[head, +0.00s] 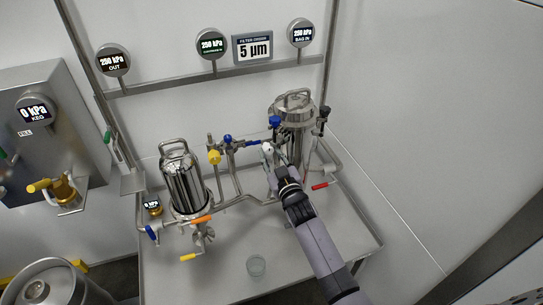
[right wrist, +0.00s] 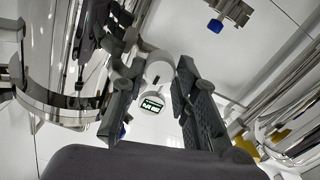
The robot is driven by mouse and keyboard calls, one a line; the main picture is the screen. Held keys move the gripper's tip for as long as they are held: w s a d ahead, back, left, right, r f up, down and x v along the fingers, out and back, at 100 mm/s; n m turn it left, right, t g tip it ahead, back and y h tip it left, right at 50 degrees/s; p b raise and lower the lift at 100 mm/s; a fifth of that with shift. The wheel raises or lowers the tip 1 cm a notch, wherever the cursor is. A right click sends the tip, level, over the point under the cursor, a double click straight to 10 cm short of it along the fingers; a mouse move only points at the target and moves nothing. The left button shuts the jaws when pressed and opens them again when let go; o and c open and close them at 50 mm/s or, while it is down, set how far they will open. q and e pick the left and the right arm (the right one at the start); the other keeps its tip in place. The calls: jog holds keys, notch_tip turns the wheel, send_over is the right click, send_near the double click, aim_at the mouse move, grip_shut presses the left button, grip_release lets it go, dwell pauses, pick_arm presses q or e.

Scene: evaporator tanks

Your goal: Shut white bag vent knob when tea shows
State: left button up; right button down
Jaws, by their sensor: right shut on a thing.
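The white bag vent knob (right wrist: 160,66) sits between the fingers of my right gripper (right wrist: 160,85) in the right wrist view. In the head view my right gripper (head: 268,151) is at the left side of the bag filter housing (head: 291,108), below its blue knob (head: 275,121). It is shut on the white knob, and the fingers cover much of it. I cannot make out any tea at the vent. My left gripper is not in view.
A second steel housing (head: 183,186) stands at the left on the steel table (head: 320,235). A yellow knob (head: 214,157), pipes and a red handle (head: 320,186) are close to my right arm. Gauges (head: 210,43) hang above.

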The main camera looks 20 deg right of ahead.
dwell(0.3)
jog(key=c, duration=1.2)
grip_release()
jog(key=shift+c, duration=0.2)
jog(key=s, duration=1.2)
jog(key=shift+d, duration=0.25)
